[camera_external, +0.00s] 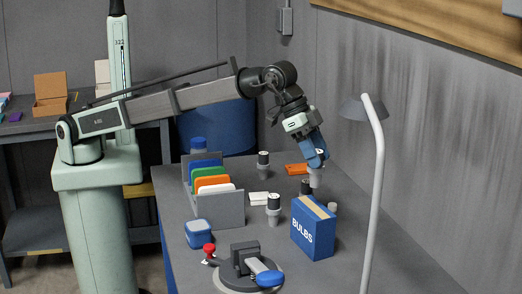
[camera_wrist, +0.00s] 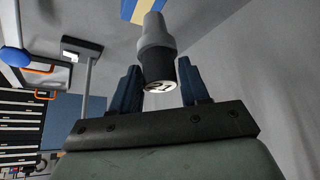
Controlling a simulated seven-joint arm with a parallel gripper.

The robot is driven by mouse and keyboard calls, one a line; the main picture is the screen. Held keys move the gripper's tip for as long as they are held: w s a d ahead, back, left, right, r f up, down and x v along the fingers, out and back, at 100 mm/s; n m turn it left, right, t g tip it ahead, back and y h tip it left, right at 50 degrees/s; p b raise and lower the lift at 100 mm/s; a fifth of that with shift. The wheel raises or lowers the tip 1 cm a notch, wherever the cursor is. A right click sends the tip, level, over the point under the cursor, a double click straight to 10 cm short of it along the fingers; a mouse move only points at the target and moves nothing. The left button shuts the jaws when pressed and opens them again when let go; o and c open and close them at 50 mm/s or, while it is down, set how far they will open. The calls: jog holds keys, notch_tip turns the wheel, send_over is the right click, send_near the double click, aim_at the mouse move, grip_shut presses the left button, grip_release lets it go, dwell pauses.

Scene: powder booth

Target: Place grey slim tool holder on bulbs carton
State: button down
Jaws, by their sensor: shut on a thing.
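My gripper (camera_external: 318,157) has blue fingers and is shut on a grey slim tool holder (camera_external: 316,179) with a black band. In the wrist view the holder (camera_wrist: 157,35) sits between the fingertips of my gripper (camera_wrist: 158,66), and its round white end face is marked 21. The blue bulbs carton (camera_external: 313,230), with a tan strip on top, stands on the bench below the held holder in the external view. Part of its blue and tan top (camera_wrist: 131,9) shows at the upper edge of the wrist view, partly hidden by the holder.
Other tool holders stand nearby, one at the back (camera_external: 263,166) and one left of the carton (camera_external: 273,209). A rack of coloured folders (camera_external: 218,205), a blue tub (camera_external: 199,234) and a clamp device (camera_external: 245,265) are to the left. A lamp (camera_external: 376,170) rises right of the carton.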

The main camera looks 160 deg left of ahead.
aim_at(315, 186)
jog(key=shift+f, duration=2.8)
jog(key=shift+f, duration=0.15)
jog(key=c, duration=0.5)
grip_release()
jog(key=shift+c, duration=0.2)
jog(key=v, duration=1.2)
